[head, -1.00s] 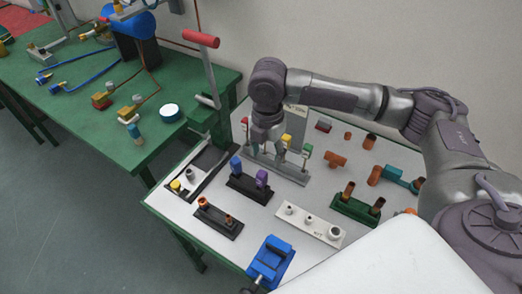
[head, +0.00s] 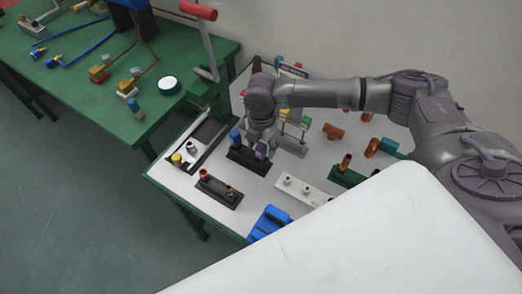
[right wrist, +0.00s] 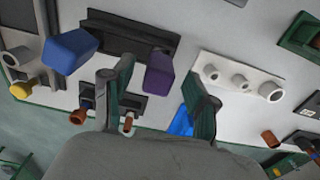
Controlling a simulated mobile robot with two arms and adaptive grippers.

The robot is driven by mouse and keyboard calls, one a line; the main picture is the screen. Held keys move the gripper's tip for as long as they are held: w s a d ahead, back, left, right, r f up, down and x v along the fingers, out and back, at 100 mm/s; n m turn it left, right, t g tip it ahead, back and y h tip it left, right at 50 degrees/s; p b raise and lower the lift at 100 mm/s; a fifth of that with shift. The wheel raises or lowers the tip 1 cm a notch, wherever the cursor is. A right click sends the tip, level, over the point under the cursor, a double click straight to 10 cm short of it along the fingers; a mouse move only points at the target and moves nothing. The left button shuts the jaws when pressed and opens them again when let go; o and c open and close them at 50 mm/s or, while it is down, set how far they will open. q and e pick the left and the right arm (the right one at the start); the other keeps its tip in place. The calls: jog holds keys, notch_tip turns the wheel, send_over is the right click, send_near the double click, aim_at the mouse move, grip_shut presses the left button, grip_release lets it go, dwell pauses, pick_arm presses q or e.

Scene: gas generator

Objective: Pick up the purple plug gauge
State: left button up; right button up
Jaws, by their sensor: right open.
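The purple plug gauge (head: 261,150) stands in a dark holder (head: 248,163) on the white-topped table, beside a blue plug gauge (head: 235,137). My right gripper (head: 257,143) is over the right end of that holder, at the purple gauge, and hides part of it. The blue gauge (right wrist: 72,50) is left of the fingers there. Whether a finger touches the purple gauge I cannot tell. My left gripper is not in view.
A black holder with copper fittings (head: 218,191) and a white block with sockets (head: 304,190) stand near. A blue vise (head: 268,222) is at the front edge. Behind are coloured-top pins on a grey stand (head: 291,145). A lever with a red handle (head: 198,11) rises at back left.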

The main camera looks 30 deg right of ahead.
notch_tip(320, 180, down, 2)
jog(key=shift+f, duration=0.35)
jog(key=shift+w, duration=0.1)
jog(key=c, duration=1)
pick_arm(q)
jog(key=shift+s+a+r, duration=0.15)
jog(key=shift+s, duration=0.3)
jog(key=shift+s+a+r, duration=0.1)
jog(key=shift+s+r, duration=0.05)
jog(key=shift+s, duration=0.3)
pick_arm(e)
jog(key=shift+c, duration=0.3)
jog(key=shift+r, duration=0.15)
